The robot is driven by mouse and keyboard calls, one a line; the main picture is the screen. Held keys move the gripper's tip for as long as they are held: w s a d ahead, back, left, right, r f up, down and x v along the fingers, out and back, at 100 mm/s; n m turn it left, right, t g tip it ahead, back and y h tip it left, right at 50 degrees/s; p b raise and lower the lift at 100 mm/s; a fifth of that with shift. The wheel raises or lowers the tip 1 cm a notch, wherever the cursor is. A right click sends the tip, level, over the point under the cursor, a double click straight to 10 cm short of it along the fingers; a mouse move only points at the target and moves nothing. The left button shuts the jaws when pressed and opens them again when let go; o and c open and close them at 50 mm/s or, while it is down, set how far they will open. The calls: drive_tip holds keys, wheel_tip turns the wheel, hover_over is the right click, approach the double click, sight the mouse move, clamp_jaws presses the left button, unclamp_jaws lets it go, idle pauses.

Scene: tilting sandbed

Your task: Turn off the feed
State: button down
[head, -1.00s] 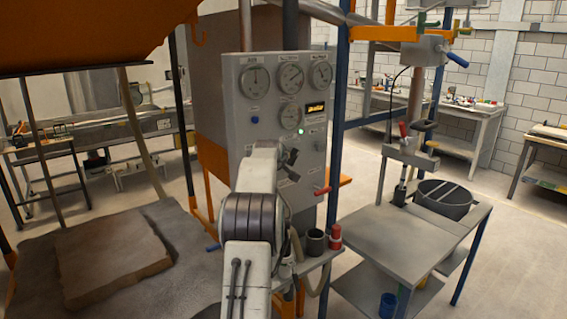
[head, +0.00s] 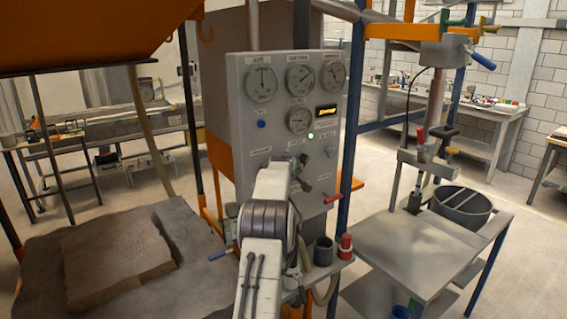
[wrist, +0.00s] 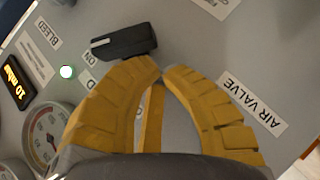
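The grey control panel (head: 240,130) stands ahead in the head view, with my arm in front of its lower part. In the wrist view, the panel carries a black lever handle (wrist: 125,42) beside a partly covered label. An "AIR VALVE" label (wrist: 252,105) is at the right and a "BLEED" label (wrist: 40,60) at the left. My gripper (wrist: 161,68) has yellow fingers with their tips drawn nearly together just below the handle. They hold nothing; whether they touch the handle is unclear. My arm hides the gripper in the head view.
A green light (head: 310,135) and a lit display (head: 326,111) are on the panel. A red-handled valve (head: 332,198) sticks out at its lower right. A red cylinder (head: 345,246) and a dark cup (head: 323,250) stand on a small shelf. A metal table (head: 420,250) is at right.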

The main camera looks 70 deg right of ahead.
drive_tip(key=shift+s+d+f, duration=0.35)
drive_tip(key=shift+d+f, duration=0.05)
drive_tip(key=shift+d, duration=0.1)
drive_tip(key=shift+f+b, duration=0.15)
drive_tip(key=shift+b, duration=0.2)
drive_tip(key=b, duration=0.3)
drive_tip(key=shift+f+n+h+b, duration=0.1)
drive_tip(key=shift+n+h+b, duration=0.2)
drive_tip(key=shift+h, duration=0.1)
